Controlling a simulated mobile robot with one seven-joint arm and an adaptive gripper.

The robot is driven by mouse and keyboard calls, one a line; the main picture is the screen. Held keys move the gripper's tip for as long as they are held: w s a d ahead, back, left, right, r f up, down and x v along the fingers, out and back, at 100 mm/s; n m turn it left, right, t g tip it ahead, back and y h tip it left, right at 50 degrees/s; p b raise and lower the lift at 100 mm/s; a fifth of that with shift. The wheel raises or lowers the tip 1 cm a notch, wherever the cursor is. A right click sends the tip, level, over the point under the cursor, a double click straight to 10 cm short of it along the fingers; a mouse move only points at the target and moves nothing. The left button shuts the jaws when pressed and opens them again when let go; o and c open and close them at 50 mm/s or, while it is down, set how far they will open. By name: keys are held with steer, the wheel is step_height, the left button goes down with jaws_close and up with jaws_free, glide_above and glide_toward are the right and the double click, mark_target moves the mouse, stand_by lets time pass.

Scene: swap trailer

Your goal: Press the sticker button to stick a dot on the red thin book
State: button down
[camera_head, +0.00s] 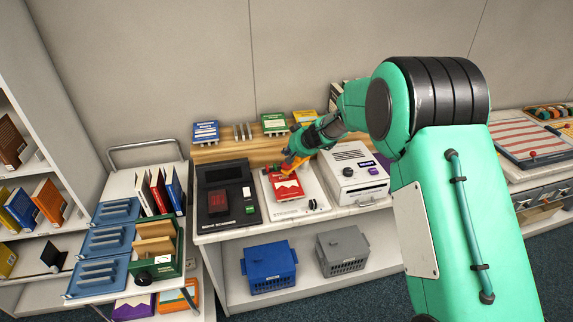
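A red thin book (286,190) with a pale pattern lies on a white board (308,185) in the middle of the counter. I cannot tell which part is the sticker button. No dot can be made out on the book.
A black device (228,174) with a dark red patch stands left of the board. A white machine (350,172) stands to the right. A cart (119,184) with blue racks and books is at the left. Blue (268,265) and grey (342,252) crates sit on the shelf below.

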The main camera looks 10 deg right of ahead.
steer(key=shift+r, duration=0.75)
steer(key=shift+r, duration=0.1)
steer(key=shift+s+a+r, duration=0.15)
steer(key=shift+r, duration=0.05)
steer(key=s+a+r+n+g, duration=0.1)
steer(key=s+a+r, duration=0.3)
steer(key=s+r, duration=0.7)
steer(key=s+a+r+n+g, duration=0.1)
steer(key=s+a+r, duration=0.2)
steer(key=s+r, duration=0.7)
steer(key=s+d+h, duration=0.1)
steer(key=s+d, duration=0.1)
steer(key=s, duration=1.5)
steer(key=s+d+f+m+g+h, duration=0.1)
steer(key=s+d+h, duration=0.1)
steer(key=s, duration=1.6)
steer(key=shift+d+f, duration=0.2)
steer(key=shift+d, duration=0.5)
